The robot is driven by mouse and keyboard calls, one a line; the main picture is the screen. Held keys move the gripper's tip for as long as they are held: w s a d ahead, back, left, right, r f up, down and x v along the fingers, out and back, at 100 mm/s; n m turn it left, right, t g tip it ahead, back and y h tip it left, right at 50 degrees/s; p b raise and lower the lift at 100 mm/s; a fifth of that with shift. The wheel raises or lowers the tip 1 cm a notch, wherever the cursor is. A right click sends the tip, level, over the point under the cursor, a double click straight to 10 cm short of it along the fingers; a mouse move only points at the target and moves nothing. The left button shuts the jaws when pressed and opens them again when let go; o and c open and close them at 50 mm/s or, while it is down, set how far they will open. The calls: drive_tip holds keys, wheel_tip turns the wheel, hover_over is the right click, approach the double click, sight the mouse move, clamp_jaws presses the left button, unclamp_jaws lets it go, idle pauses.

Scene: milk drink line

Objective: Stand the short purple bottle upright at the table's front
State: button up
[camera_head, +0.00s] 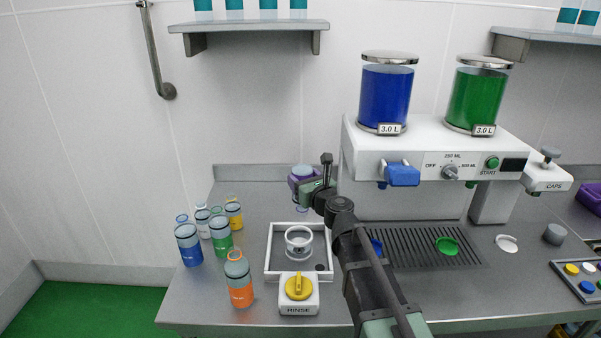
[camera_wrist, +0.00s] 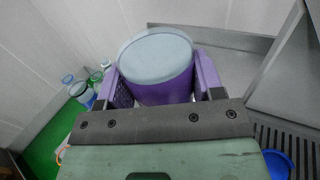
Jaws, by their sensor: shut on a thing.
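The short purple bottle (camera_head: 294,187) is between the purple fingers of my gripper (camera_head: 303,185), over the back of the table left of the machine. In the wrist view the bottle (camera_wrist: 160,92) fills the space between the fingers (camera_wrist: 165,88), which are shut on its sides. Its wide, flat, pale end faces up, and a small faint ring shows below it, so it appears upside down. Whether its lower end touches the table is unclear. The table's front (camera_head: 215,318) has bare steel at its left.
Several bottles stand at the left: blue (camera_head: 188,246), green (camera_head: 220,238), yellow (camera_head: 234,216), and orange (camera_head: 239,285) nearest the front. A white rinse tray (camera_head: 271,262) and yellow-knobbed rinse box (camera_head: 299,305) occupy the middle front. The dispenser (camera_head: 432,145) stands to the right.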

drive_tip(key=s+d+r+p, duration=0.1)
drive_tip(key=s+r+p, duration=0.1)
drive_tip(key=s, duration=0.6)
drive_tip(key=shift+s+d+r, duration=0.25)
drive_tip(key=shift+s+d, duration=0.05)
drive_tip(key=shift+d, duration=0.1)
drive_tip(key=m, duration=0.6)
drive_tip(key=n, duration=0.6)
idle(0.5)
